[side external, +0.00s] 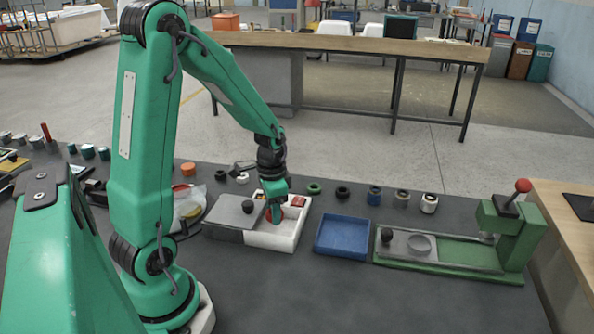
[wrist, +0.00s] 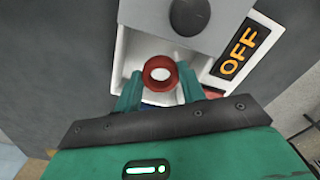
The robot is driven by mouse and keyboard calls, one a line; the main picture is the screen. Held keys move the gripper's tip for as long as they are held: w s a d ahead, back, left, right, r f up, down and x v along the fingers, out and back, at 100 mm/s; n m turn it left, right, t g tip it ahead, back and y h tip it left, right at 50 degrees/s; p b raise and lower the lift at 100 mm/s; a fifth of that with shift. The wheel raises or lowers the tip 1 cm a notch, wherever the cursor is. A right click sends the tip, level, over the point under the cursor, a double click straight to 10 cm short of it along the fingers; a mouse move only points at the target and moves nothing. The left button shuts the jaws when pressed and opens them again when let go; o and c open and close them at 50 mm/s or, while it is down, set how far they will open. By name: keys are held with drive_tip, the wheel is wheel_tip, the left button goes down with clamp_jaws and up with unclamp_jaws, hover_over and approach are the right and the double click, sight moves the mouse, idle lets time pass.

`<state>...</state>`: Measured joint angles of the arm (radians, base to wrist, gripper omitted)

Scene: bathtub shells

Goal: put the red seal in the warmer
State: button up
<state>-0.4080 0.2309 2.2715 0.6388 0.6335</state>
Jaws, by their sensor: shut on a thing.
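My gripper (side external: 275,211) is shut on the red seal (wrist: 147,76), a ring with an open centre. In the wrist view the seal sits between the two green fingertips (wrist: 160,84), over the open white compartment. The warmer (side external: 282,236) is a white box with a grey lid (side external: 222,214) carrying a dark knob (side external: 248,207). The lid is slid to the left, so the box's right part is open. My fingers are at that opening. Whether the seal touches the floor of the box cannot be told. The wrist view also shows an OFF label (wrist: 239,51) on the warmer.
A blue tray (side external: 343,236) stands right of the warmer. A green press (side external: 508,235) with a red-knobbed lever is at the far right. Several rings, including a green one (side external: 314,188), stand in a row behind. The front of the dark table is clear.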

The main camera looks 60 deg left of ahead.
drive_tip(key=shift+f, duration=0.1)
drive_tip(key=shift+f, duration=1.9)
drive_tip(key=shift+f, duration=0.15)
drive_tip(key=o, duration=1)
drive_tip(key=shift+c, duration=0.2)
drive_tip(key=shift+r, duration=6.15)
